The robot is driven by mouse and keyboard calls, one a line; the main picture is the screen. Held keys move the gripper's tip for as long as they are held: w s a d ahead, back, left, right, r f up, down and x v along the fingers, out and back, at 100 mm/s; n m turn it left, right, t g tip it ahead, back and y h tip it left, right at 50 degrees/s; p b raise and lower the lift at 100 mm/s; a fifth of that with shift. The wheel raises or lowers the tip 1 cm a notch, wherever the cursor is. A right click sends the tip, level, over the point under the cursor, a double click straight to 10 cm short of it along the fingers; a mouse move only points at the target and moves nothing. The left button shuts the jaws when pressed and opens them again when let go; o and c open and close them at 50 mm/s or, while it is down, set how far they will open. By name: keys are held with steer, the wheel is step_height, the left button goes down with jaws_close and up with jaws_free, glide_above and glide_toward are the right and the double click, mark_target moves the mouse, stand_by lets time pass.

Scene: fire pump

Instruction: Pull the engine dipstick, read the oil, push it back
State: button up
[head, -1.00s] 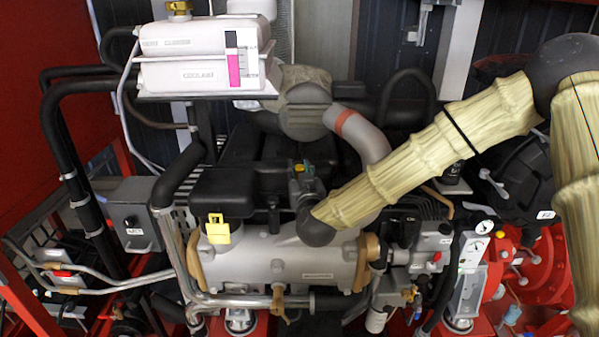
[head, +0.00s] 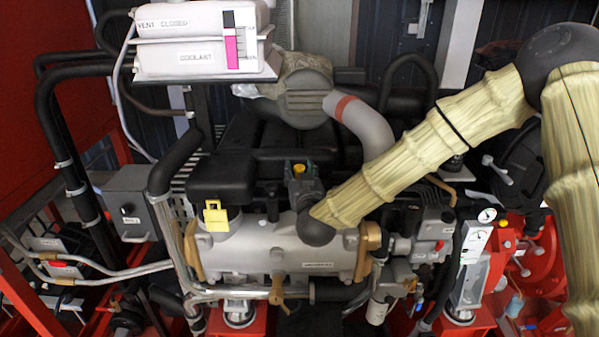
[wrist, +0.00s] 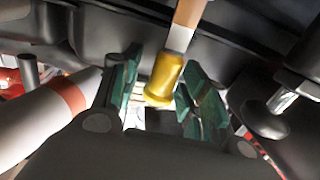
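The dipstick shows in the wrist view with a yellow handle (wrist: 166,80) and a strip running up out of frame, silver near the handle and orange-brown beyond.
A grey pipe with a red band (head: 358,122) runs close to my gripper. The white coolant tank (head: 200,50) overhangs at the back left.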

steer(key=s+d, duration=0.2)
steer(key=s, duration=0.9)
steer(key=shift+s, duration=0.4)
